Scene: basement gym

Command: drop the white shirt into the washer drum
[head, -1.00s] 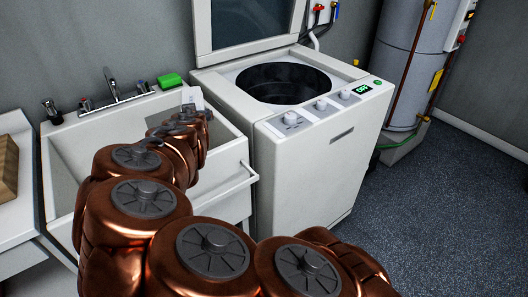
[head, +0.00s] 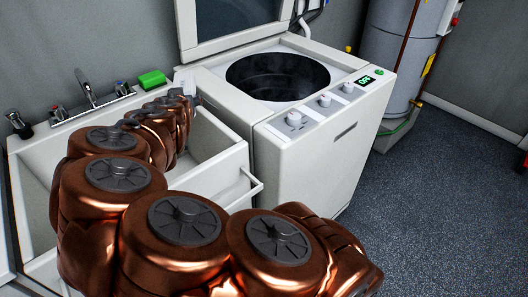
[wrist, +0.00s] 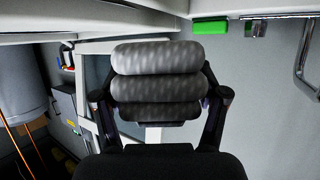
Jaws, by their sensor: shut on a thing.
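The white shirt (wrist: 156,58) is a folded, rolled bundle that looks grey and shaded in the wrist view. My gripper (wrist: 158,88) is shut on it, with a finger at each side. In the head view a small pale piece of it (head: 183,77) shows past the end of my arm, beside the left edge of the washer; my gripper is mostly hidden there by the arm. The washer (head: 318,170) is a white top-loader with its lid (head: 235,20) raised. The open dark drum (head: 278,77) lies to the right of my gripper and looks empty as far as I see.
A white sink (head: 215,130) with a tap (head: 85,88) stands left of the washer, under my arm. A green sponge (head: 152,79) lies on its back ledge. A grey water tank (head: 400,55) stands behind right.

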